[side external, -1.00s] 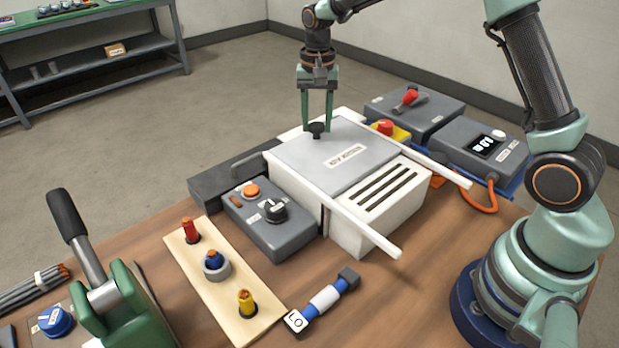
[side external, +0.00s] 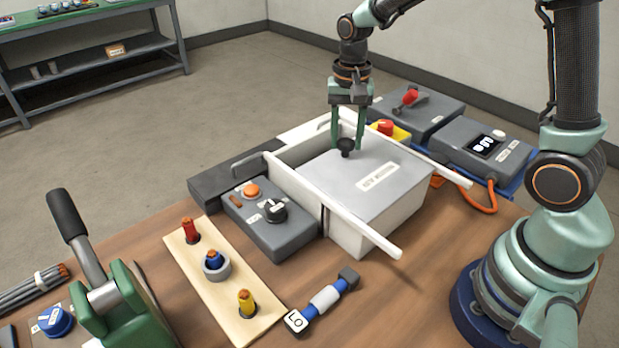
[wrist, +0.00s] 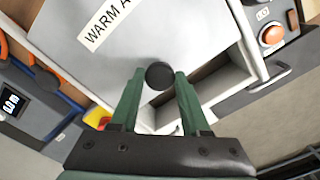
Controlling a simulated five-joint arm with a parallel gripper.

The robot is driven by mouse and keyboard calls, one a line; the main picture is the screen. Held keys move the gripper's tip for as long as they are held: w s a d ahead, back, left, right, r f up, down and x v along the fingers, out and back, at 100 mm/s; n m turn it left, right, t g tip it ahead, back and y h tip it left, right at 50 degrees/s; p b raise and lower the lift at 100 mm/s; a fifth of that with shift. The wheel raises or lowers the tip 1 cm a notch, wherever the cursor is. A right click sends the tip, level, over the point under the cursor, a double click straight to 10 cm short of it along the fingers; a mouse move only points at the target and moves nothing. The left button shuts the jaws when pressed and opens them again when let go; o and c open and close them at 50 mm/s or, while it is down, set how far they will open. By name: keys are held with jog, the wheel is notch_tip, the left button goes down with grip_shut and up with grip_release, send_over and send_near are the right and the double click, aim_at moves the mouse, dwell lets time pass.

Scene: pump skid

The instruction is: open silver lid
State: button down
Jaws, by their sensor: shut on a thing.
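The silver lid (side external: 365,186) is a flat grey sliding plate with a black knob (side external: 345,147) and a label, on a white box (side external: 350,232) with side rails. It lies over the front part of the box and covers the slotted vents. Behind it, part of the box interior is uncovered. My gripper (side external: 347,146) points down and is shut on the black knob. The wrist view also shows the lid (wrist: 130,50) and the knob (wrist: 159,75) between the green fingertips, with a dark opening (wrist: 212,78) beside them.
A grey box with an orange button and dial (side external: 270,222) stands left of the white box. A red-handled box (side external: 415,112), a yellow-based red knob (side external: 387,130) and a display unit (side external: 483,147) stand behind right. A board with coloured plugs (side external: 222,275) lies front left.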

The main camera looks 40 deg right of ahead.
aim_at(370, 171)
jog(key=s, duration=0.6)
jog(key=shift+s+r, duration=0.15)
jog(key=shift+s, duration=0.25)
jog(key=shift+c, duration=1.8)
grip_release()
notch_tip(370, 171, up, 12)
jog(key=shift+s, duration=0.1)
jog(key=s+n+t, duration=0.1)
jog(key=n+t, duration=0.1)
jog(key=n, duration=0.1)
jog(key=s+n+t, duration=0.1)
jog(key=n, duration=0.2)
jog(key=s+a+n+t, duration=0.1)
jog(key=s+n+t, duration=0.1)
jog(key=n, duration=0.1)
jog(key=shift+f+t, duration=0.3)
